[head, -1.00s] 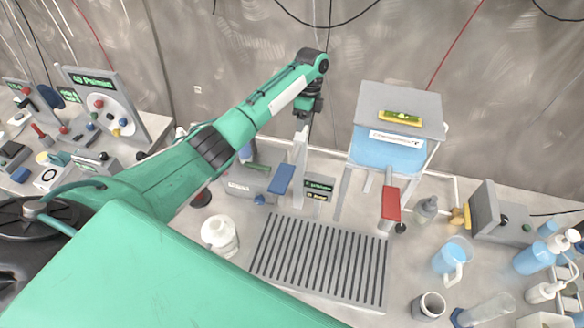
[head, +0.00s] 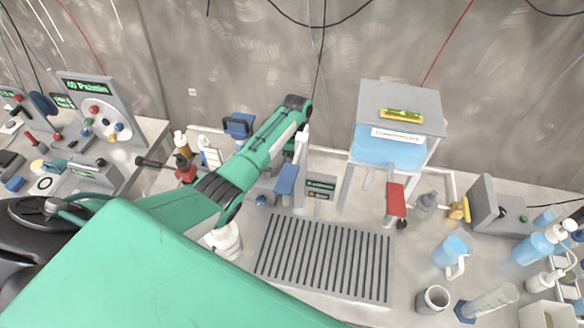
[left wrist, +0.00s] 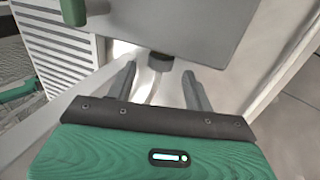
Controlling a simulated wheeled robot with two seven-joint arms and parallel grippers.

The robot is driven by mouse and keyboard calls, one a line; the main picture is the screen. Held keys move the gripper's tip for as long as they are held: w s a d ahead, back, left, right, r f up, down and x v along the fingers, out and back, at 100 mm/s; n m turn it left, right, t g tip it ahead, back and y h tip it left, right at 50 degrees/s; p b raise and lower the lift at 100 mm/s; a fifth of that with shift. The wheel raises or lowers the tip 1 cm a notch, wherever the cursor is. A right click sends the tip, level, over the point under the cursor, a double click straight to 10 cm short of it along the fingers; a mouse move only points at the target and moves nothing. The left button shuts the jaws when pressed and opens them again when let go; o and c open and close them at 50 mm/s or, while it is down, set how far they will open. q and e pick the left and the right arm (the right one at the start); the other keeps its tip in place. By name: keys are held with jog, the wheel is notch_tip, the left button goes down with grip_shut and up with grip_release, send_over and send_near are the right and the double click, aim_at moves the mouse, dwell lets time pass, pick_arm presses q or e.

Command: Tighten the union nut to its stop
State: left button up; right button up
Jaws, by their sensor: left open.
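No part can be surely picked out as the union nut. In the left wrist view a small dark round fitting (left wrist: 160,62) sits under a grey panel, with a pale curved pipe (left wrist: 146,88) below it. I cannot tell whether this fitting is the nut. My left gripper (left wrist: 160,72) is open, its two fingers apart on either side of the fitting and pipe. I see no contact. In the head view my left arm reaches to the white column (head: 301,143) behind the blue lever (head: 286,179), and its gripper is hidden. My right gripper is not in view.
A slotted drip tray (head: 325,258) lies in front. A tank of blue liquid (head: 388,150) stands right, with a red lever (head: 396,198) below. A white bottle (head: 226,241) is close under my arm. A jug (head: 452,255) and cup (head: 433,299) stand right.

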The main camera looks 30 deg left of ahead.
pick_arm(q)
jog(key=shift+x, duration=1.05)
jog(key=shift+s+f, duration=0.1)
jog(key=shift+f, duration=0.3)
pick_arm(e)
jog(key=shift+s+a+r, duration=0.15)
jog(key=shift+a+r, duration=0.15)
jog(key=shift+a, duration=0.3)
pick_arm(q)
jog(key=shift+c, duration=0.4)
jog(key=shift+d, duration=0.1)
jog(key=c, duration=0.9)
jog(key=shift+f+g+b, duration=0.15)
jog(key=shift+g+b, duration=0.25)
jog(key=g+b, duration=0.1)
jog(key=b, duration=0.1)
jog(key=g+b, duration=0.1)
jog(key=b, duration=0.1)
jog(key=shift+w+f+h, duration=0.2)
jog(key=shift+w+h, duration=0.05)
jog(key=shift+h, duration=0.15)
jog(key=shift+r+g+b, duration=0.1)
jog(key=shift+g+b, duration=0.4)
jog(key=shift+b, duration=0.05)
jog(key=shift+r, duration=0.1)
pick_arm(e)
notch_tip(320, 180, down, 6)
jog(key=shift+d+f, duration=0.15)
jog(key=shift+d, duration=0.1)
